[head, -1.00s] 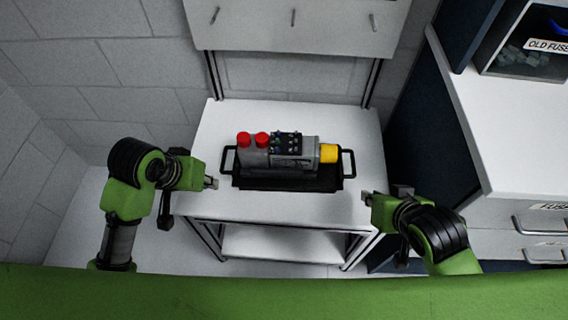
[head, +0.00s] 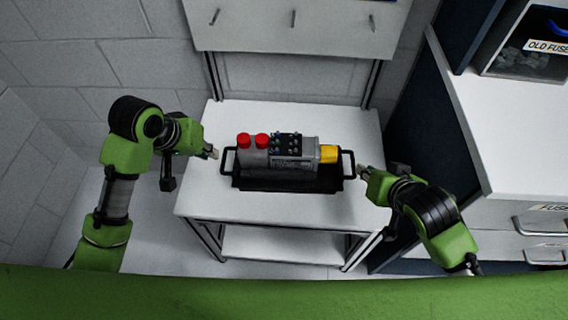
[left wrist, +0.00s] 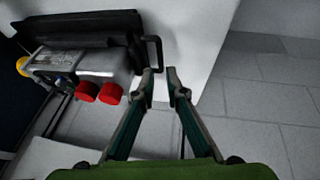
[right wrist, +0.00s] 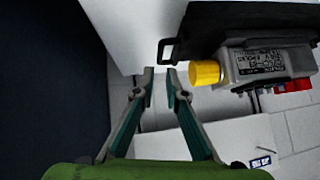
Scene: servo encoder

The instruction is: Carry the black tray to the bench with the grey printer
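The black tray (head: 262,184) lies on the white bench, with a loop handle at each end. A grey servo motor (head: 292,152) with two red caps and a yellow end sits in it. My left gripper (head: 213,153) is open just left of the left handle (head: 228,160); in the left wrist view that handle (left wrist: 153,52) is just beyond the fingertips (left wrist: 161,72). My right gripper (head: 362,172) is open just right of the right handle (head: 348,163); in the right wrist view the handle (right wrist: 166,52) is just ahead of the fingertips (right wrist: 159,70). No grey printer is in view.
The white bench (head: 300,208) has a lower shelf (head: 280,243) and a back panel with hooks (head: 300,25). A white-topped cabinet with drawers (head: 510,140) stands at the right, bearing a bin labelled OLD FUSES (head: 530,50). Bare floor lies at the left.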

